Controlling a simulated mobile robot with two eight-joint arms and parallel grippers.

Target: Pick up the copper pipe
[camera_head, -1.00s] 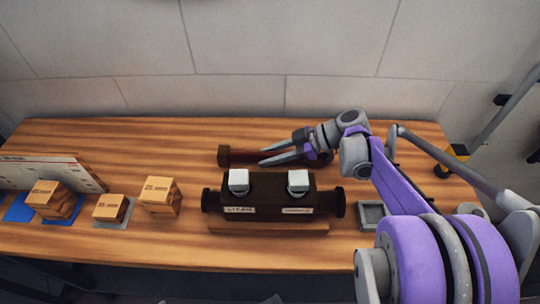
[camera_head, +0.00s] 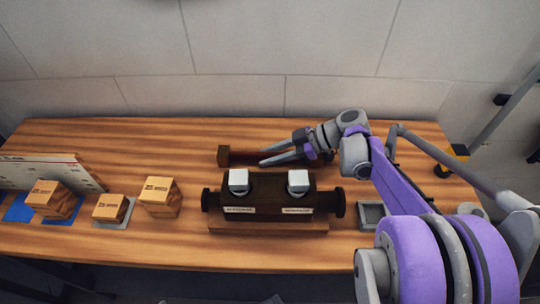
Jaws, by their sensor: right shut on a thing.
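The copper pipe (camera_head: 246,157) is a dark reddish-brown bar with a squarish end block at its left. It lies along the back of the wooden table, behind the dark block with two white-topped knobs. My right gripper (camera_head: 272,156) reaches in from the right with its grey fingers at the pipe and is shut on it. The gripper and wrist hide the pipe's right part. I cannot tell whether the pipe is clear of the table. My left gripper is not in view.
The dark block (camera_head: 266,190) with side flanges stands on a wooden base in front of the pipe. A small grey tray (camera_head: 372,214) is to its right. Several wooden boxes (camera_head: 160,197) and a white board (camera_head: 60,171) are at the left. The back left of the table is clear.

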